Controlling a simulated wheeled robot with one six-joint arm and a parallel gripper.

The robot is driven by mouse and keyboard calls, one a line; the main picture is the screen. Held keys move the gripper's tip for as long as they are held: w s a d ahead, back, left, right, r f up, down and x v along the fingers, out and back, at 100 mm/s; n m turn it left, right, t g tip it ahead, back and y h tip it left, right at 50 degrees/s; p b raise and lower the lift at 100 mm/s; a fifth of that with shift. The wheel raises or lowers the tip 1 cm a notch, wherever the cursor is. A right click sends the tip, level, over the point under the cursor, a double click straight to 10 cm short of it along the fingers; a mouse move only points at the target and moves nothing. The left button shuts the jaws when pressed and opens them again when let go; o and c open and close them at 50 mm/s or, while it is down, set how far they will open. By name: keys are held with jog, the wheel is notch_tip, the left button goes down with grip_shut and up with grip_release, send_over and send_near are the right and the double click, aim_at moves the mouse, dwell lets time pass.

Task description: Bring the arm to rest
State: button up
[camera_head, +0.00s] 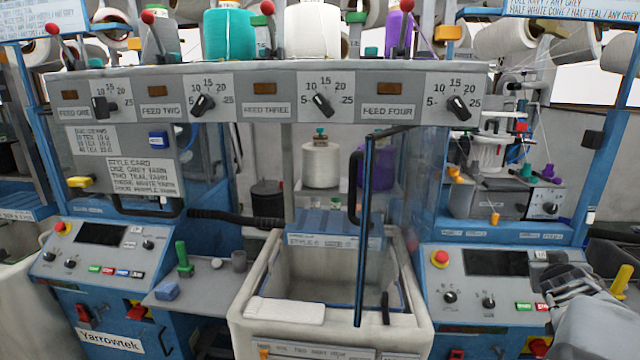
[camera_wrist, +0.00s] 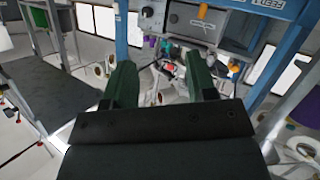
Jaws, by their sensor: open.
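My gripper shows in the wrist view (camera_wrist: 160,84), with its two dark green fingers standing apart and nothing between them. Beyond the fingers are blurred machine parts and cones, out of reach of the fingertips as far as I can tell. In the head view part of my arm (camera_head: 592,315) shows at the lower right, in front of the right control panel (camera_head: 500,262). The fingertips cannot be made out there.
A grey bar with feed dials (camera_head: 322,104) crosses above. A blue-framed glass door (camera_head: 362,230) stands ajar over a pale bin (camera_head: 330,340). A white cone (camera_head: 321,165) stands behind. A small shelf (camera_head: 195,288) with a green-handled tool (camera_head: 184,262) juts out at left.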

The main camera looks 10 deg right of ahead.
jog(key=s+a+f+g+y, duration=0.3)
jog(key=a+f, duration=0.2)
jog(key=a, duration=0.4)
jog(key=s+a+f+g+y, duration=0.25)
jog(key=a+f, duration=0.25)
jog(key=a, duration=0.5)
jog(key=s+a+n+y, duration=0.2)
jog(key=a, duration=0.7)
jog(key=s+a+n+g+y, duration=0.1)
jog(key=s+a+n+y, duration=0.1)
jog(key=a, duration=0.8)
jog(key=shift+s+f+n, duration=0.2)
jog(key=shift+f+n, duration=0.2)
jog(key=shift+f, duration=0.05)
